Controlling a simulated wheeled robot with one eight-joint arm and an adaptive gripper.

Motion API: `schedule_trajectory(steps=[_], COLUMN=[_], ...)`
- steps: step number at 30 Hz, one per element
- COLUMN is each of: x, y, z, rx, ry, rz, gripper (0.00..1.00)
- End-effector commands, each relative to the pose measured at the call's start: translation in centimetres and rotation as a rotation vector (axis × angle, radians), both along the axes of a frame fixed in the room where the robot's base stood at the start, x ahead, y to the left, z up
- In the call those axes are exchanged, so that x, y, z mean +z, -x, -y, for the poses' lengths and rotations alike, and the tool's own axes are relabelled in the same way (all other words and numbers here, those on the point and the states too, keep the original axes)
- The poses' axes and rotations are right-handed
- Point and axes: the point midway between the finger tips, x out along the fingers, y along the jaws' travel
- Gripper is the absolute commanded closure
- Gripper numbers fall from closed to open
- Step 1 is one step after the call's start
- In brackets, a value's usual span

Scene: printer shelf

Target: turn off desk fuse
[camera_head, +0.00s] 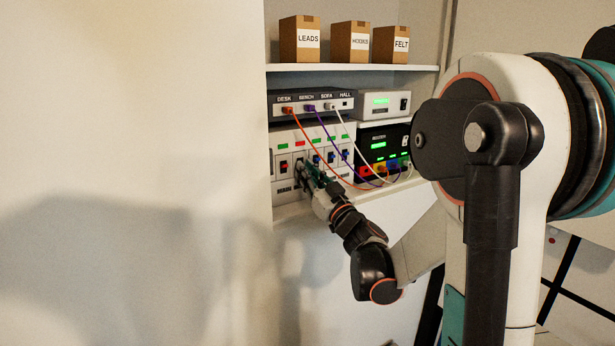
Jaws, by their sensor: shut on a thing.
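A white fuse panel (275,155) stands on the shelf with a row of switches and a small light above each. The leftmost switch (283,166) is red; several blue switches (331,157) sit to the right. The lights are green except a red light (300,144) in the second column. My gripper (305,172) is at the panel front below that red light. It is shut on what appears to be the second column's switch, which its fingers hide.
A grey box (262,106) above is labelled DESK, BENCH, SOFA, HALL. Orange (312,145), purple and white cables run from it past the panel to a black box (372,138). Cardboard boxes (300,40) stand on the upper shelf. A wall is close on the left.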

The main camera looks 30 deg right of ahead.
Motion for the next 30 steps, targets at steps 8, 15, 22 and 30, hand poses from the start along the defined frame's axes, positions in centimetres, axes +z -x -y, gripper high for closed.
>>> schedule_trajectory(steps=[8,15,22,30], x=[0.1,0.0,-0.2,-1.7], y=[0.0,0.0,0.6,5.0], z=[0.0,0.0,0.1,0.3], rx=[0.000,0.000,-0.001,-0.003], ry=[-0.001,-0.001,0.000,0.001], rz=[0.000,0.000,0.000,-0.001], gripper=[0.73,0.67,0.67,0.67])
